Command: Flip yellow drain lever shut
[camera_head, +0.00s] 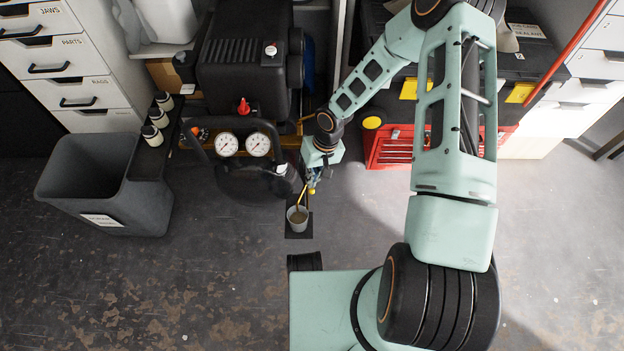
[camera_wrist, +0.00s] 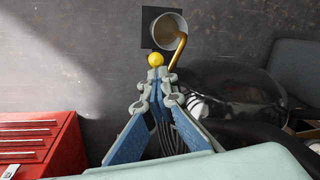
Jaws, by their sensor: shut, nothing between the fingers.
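The yellow drain lever shows as a round yellow knob (camera_wrist: 155,59) in the wrist view, just beyond my fingertips. In the head view a small yellow spot (camera_head: 311,191) shows at my gripper's tip. My gripper (camera_wrist: 156,74) is shut with nothing between its fingers; it also shows in the head view (camera_head: 314,178). I cannot tell whether the fingertips touch the knob. A bent brass drain pipe (camera_wrist: 178,47) runs beside the knob down into a grey cup (camera_head: 297,214). The lever's arm and pivot are hidden behind my gripper.
The cup stands on a dark square mat (camera_head: 299,233). A black compressor (camera_head: 243,70) with two gauges stands left of my gripper. A red tool chest (camera_head: 390,148) is to the right. A grey bin (camera_head: 108,185) stands at the left. The floor around the mat is clear.

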